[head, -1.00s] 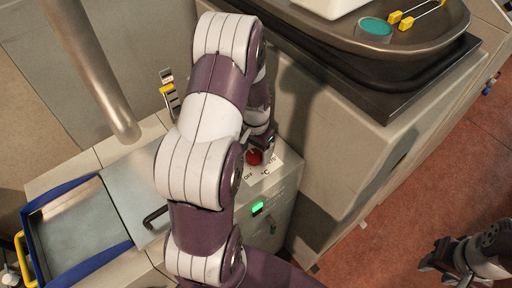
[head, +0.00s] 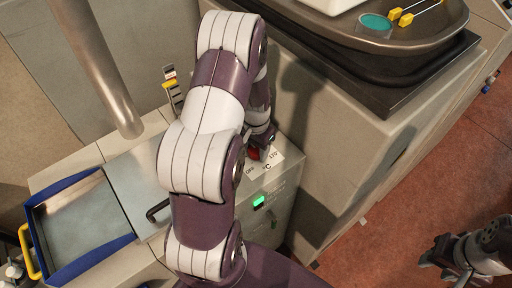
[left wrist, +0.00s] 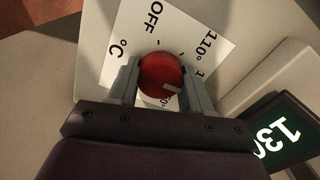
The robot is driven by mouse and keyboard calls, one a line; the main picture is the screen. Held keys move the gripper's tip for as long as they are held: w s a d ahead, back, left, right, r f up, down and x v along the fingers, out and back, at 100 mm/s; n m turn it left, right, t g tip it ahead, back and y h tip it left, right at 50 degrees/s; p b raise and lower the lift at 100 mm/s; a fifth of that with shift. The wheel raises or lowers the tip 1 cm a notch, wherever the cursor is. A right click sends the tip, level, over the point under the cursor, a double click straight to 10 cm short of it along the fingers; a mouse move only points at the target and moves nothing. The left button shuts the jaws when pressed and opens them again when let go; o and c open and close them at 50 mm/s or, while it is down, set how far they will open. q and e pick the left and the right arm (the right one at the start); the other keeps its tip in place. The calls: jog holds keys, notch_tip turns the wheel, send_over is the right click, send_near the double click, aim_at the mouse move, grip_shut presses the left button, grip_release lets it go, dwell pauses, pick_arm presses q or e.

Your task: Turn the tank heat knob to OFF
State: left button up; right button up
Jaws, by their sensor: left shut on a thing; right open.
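The red tank heat knob (left wrist: 160,74) sits on a white label plate (left wrist: 208,42) marked OFF, °C and 110°, with other marks partly hidden. A pale pointer mark on the knob faces the lower right in the left wrist view, away from OFF. My left gripper (left wrist: 162,82) is shut on the knob, one finger on each side. In the head view the knob (head: 254,154) is mostly hidden by my left gripper (head: 262,142). My right gripper (head: 445,262) is open and empty, at the lower right above the floor.
A dark display (left wrist: 277,130) with white digits starting 13 is beside the plate. A blue-rimmed tray (head: 82,232) lies left, and a dark-edged counter (head: 395,100) stands behind right. Red floor is open at right.

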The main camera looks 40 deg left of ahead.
pick_arm(q)
jog(key=shift+r, duration=0.1)
jog(key=n, duration=0.6)
jog(key=shift+w, duration=0.1)
jog(key=n, duration=0.6)
jog(key=shift+a+r, duration=0.1)
jog(key=n, duration=0.5)
jog(key=shift+n+p, duration=0.35)
jog(key=shift+n, duration=0.05)
jog(key=n, duration=0.5)
jog(key=shift+w+n, duration=0.1)
jog(key=shift+n, duration=0.5)
